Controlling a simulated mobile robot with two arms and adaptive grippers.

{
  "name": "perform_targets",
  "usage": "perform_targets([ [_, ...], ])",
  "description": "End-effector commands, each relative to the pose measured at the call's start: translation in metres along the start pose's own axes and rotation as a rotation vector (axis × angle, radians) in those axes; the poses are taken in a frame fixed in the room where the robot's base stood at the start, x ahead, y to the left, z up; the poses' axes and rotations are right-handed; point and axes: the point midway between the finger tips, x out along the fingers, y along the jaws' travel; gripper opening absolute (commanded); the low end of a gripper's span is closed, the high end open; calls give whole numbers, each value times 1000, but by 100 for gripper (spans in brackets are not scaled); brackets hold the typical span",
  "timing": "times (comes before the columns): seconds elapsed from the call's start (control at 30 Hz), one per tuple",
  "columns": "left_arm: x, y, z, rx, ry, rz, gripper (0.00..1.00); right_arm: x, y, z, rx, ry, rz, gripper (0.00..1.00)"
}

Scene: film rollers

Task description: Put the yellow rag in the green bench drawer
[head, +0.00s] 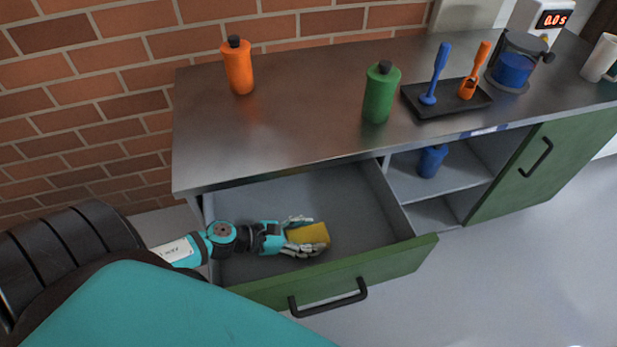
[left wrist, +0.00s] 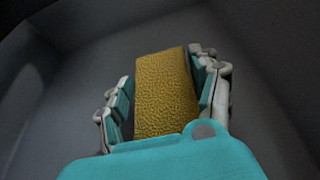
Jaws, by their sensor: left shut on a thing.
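The yellow rag (head: 309,234) is a folded block between the fingers of my left gripper (head: 305,236). In the left wrist view the rag (left wrist: 166,95) shows its rough yellow surface, with the fingers of the left gripper (left wrist: 165,95) closed on its two sides. The green bench drawer (head: 345,283) is pulled open, with a green front, a black handle and a grey inside. The gripper and rag are within the drawer's outline, over its floor. I cannot tell if the rag touches the floor. My right gripper is in neither view.
On the bench top (head: 290,125) stand an orange bottle (head: 238,66), a green bottle (head: 380,92) and a black tray (head: 448,104) with blue and orange tools. A blue bottle (head: 431,161) stands on the open shelf. The green cupboard door (head: 545,160) is shut. A brick wall (head: 100,90) is behind.

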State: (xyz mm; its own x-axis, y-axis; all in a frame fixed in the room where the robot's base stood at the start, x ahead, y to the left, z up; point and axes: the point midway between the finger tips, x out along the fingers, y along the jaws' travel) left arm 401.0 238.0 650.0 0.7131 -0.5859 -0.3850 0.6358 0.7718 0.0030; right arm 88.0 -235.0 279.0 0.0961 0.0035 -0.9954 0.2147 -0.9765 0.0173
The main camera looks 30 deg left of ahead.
Motion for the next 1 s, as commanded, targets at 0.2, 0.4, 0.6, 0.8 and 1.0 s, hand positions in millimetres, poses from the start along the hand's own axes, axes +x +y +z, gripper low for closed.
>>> perform_targets([
  [0.2,1,0,-4,-1,1,0,68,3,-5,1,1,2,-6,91],
  [0.4,1,-1,-4,-2,1,-1,88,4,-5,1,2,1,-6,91],
  [0.6,1,-1,-5,-3,2,-1,88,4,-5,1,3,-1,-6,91],
  [0.8,-5,-1,10,-2,2,-1,88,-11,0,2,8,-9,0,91],
  [1.0,-37,-2,6,-4,5,0,88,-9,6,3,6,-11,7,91],
])
